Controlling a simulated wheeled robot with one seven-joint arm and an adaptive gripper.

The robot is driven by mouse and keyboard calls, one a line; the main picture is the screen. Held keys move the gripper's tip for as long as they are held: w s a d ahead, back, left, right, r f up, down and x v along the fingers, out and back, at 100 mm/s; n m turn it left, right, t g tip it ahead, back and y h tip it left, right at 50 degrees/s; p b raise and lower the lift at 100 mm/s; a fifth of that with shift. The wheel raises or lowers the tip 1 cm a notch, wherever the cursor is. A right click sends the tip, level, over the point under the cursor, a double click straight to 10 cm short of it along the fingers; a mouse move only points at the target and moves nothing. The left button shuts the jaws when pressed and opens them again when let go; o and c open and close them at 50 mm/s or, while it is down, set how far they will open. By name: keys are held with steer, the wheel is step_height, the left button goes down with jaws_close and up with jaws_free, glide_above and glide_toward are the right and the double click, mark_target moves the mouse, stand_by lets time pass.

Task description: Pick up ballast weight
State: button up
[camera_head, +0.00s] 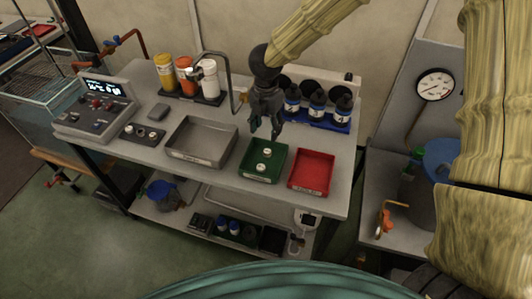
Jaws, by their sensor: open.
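Two small pale pieces lie in the green tray (247,173): one toward the back (265,152) and one toward the front (261,167). Either could be the ballast weight; they are too small to tell apart. My gripper (265,131) hangs above the back of the green tray, fingers pointing down. It is open and looks empty. I cannot tell its exact height above the pieces. My arm comes in from the upper right.
A red tray (312,172) stands right of the green one and a grey tray (184,156) left. Dark-capped bottles (317,101) stand in a blue rack behind. A bent metal tube (229,80) rises left of my gripper. A control box (95,107) sits far left.

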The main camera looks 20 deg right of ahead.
steer(key=p, duration=0.1)
glide_above(267, 151)
steer(key=shift+s+f, duration=0.2)
steer(key=shift+f, duration=1.2)
steer(key=shift+s+f, duration=0.15)
steer(key=shift+f, duration=1.25)
steer(key=shift+w+f+p, duration=0.15)
steer(key=shift+f+p, duration=0.45)
steer(key=shift+f, duration=0.7)
steer(key=shift+w+f+p, duration=0.15)
steer(key=shift+f+p, duration=0.45)
steer(key=shift+f, duration=0.7)
steer(key=c, duration=1.2)
